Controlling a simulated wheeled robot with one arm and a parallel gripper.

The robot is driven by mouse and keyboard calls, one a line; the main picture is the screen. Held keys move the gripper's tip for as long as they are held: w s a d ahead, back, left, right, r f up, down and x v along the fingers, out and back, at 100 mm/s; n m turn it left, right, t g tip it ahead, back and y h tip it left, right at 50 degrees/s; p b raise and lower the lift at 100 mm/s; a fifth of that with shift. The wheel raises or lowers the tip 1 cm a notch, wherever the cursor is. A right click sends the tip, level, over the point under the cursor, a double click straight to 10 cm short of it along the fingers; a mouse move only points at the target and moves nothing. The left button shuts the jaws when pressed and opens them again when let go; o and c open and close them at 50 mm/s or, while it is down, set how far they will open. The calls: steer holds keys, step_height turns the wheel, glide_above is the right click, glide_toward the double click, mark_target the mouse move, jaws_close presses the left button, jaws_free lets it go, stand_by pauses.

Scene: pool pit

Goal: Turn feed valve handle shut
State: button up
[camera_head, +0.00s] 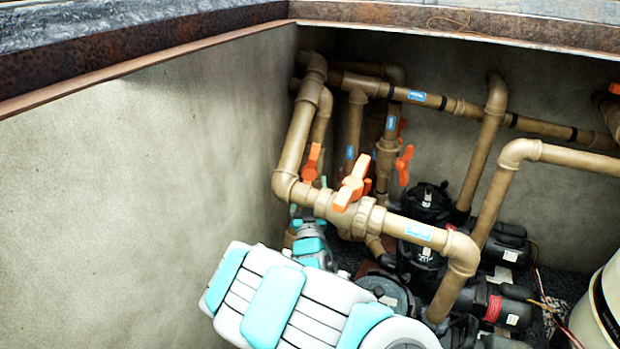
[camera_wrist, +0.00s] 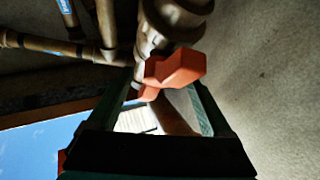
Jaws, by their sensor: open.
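Several orange valve handles sit on the tan pipes; the frames do not mark which is the feed valve's. One large handle (camera_head: 352,187) is on the nearest pipe, and a smaller upright handle (camera_head: 311,163) is just behind and left of it. In the wrist view, an orange handle (camera_wrist: 180,68) under a tan valve body (camera_wrist: 165,25) shows at and between the fingertips of my gripper (camera_wrist: 163,82). My gripper is open, with a finger on each side; contact cannot be told. In the head view, the pipe and my arm mostly hide my gripper.
Another orange handle (camera_head: 404,165) is farther right. The front tan pipe (camera_head: 419,232) crosses above my wrist. Black pumps (camera_head: 427,203) crowd the pit floor at right. The bare concrete wall (camera_head: 130,170) borders the left, with open space before it.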

steer(key=shift+x, duration=1.4)
steer(key=shift+d, duration=0.1)
jaws_close()
